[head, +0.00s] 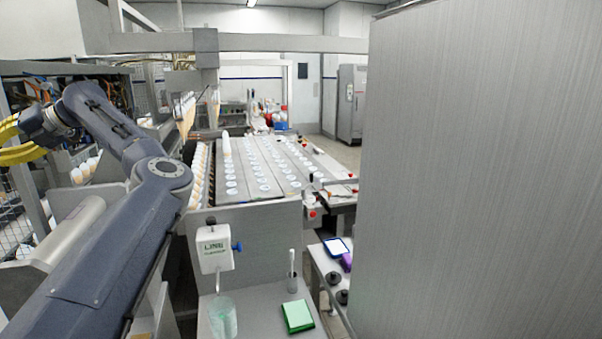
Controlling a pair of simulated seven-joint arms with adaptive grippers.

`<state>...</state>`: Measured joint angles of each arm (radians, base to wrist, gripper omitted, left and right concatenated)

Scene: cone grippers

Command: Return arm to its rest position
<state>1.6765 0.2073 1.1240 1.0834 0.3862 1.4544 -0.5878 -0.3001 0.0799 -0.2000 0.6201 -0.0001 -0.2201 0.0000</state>
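A blue-grey jointed arm (110,240) fills the left side of the head view. It rises from the bottom left to a round joint (163,170), then bends back up and left. Thick yellow hoses (20,142) show at its far end by the left edge. No fingers show on it, and I cannot tell if it is mine. Neither of my grippers is in view.
A grey panel (490,170) blocks the right side. Ahead is a table (240,215) with rows of white round pieces. Pale cones (184,112) hang below a gantry (280,43). A dispenser (214,247), a clear beaker (222,318) and a green box (298,317) stand in front.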

